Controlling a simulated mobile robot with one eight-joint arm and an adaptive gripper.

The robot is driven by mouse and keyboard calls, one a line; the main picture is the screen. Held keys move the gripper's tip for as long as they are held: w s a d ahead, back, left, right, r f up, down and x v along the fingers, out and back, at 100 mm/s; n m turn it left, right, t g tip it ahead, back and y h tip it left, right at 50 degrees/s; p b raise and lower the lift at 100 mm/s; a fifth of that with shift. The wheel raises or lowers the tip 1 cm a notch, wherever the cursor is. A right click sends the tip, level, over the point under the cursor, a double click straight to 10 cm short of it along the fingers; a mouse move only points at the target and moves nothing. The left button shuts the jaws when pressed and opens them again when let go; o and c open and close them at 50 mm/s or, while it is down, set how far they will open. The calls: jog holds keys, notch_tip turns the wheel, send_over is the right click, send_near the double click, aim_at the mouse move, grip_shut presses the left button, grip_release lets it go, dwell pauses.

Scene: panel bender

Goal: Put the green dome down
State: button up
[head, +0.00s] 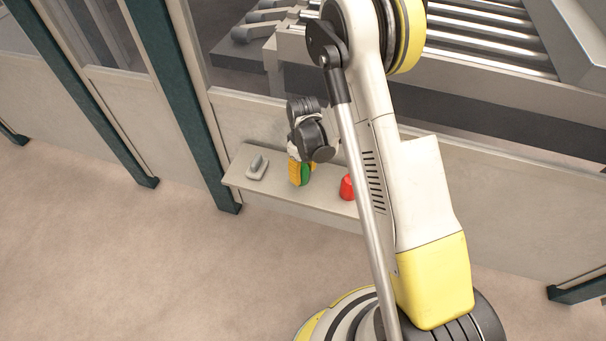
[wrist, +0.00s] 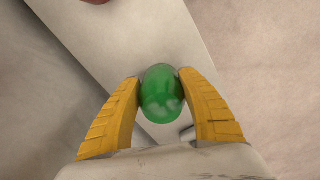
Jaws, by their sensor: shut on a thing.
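The green dome (wrist: 162,93) is held between the two yellow fingers of my gripper (wrist: 161,84) in the wrist view. It looks smooth, shiny and rounded. In the head view my gripper (head: 301,174) points down over a narrow pale shelf (head: 240,180), and the green dome (head: 306,174) shows beside the yellow finger. The shelf (wrist: 110,45) lies behind the dome in the wrist view. I cannot tell whether the dome touches the shelf or is held a little above it.
A red cup-shaped thing (head: 347,187) stands on the shelf to the right, partly hidden by my arm. A grey object with a handle (head: 257,167) sits near the shelf's left end. Dark green posts (head: 185,100) and a pale panel rise behind. Bare shelf shows between the grey object and my gripper.

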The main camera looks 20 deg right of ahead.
jog(key=o, duration=1.1)
jog(key=shift+f, duration=0.1)
notch_tip(320, 180, up, 12)
jog(key=p, duration=0.5)
notch_tip(320, 180, up, 10)
jog(key=s+m+t, duration=0.1)
jog(key=s, duration=0.1)
jog(key=s+r+m+t, duration=0.5)
jog(key=s+r+t, duration=0.1)
jog(key=s+r, duration=0.9)
jog(key=s, duration=0.2)
jog(key=shift+s+a, duration=0.25)
jog(key=shift+s, duration=0.1)
